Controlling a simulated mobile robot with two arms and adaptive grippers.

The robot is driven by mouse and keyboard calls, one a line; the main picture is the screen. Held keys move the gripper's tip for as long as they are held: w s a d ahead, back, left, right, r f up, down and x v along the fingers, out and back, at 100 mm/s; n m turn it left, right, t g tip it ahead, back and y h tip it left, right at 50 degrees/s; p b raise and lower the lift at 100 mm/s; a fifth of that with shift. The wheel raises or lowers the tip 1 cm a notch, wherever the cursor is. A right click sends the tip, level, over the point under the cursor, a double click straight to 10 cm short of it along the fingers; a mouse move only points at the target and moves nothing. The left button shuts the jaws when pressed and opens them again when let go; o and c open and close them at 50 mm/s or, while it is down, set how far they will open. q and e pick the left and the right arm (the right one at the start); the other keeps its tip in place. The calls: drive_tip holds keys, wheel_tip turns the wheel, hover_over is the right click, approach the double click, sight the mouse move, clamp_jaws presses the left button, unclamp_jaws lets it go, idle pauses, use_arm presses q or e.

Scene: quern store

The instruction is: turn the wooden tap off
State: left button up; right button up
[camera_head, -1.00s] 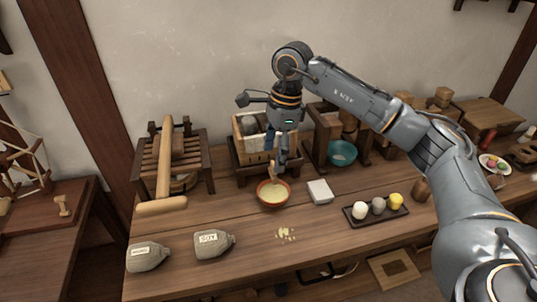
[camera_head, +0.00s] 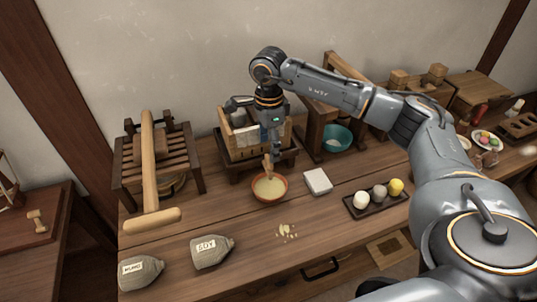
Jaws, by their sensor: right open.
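A small light wooden piece (camera_head: 267,165), which looks like the tap, stands at the back rim of an orange-brown bowl (camera_head: 282,198) of pale contents. Whether it is turned on or off cannot be told. Behind it, a slatted wooden box (camera_head: 229,143) with pale cloth sits on a dark stand. My right gripper (camera_head: 275,149) points down in front of the box, just above and right of the wooden piece. It is open; its fingers are small here, and contact with the piece cannot be made out. My left gripper is not in view.
A white block (camera_head: 318,181) lies right of the bowl, and a dark tray (camera_head: 356,211) with three round pieces is farther right. Pale crumbs (camera_head: 286,231) and two labelled sacks lie nearer the front. A wooden rack with a mallet (camera_head: 150,165) stands left.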

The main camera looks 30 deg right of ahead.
sight(269, 163)
wheel_tip(269, 163, down, 4)
drive_tip(key=shift+r, duration=0.15)
drive_tip(key=shift+f, duration=0.4)
drive_tip(key=shift+c, duration=0.2)
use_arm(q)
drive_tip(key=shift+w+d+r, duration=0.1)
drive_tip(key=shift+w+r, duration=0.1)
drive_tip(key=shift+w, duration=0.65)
use_arm(e)
drive_tip(key=c, duration=1.1)
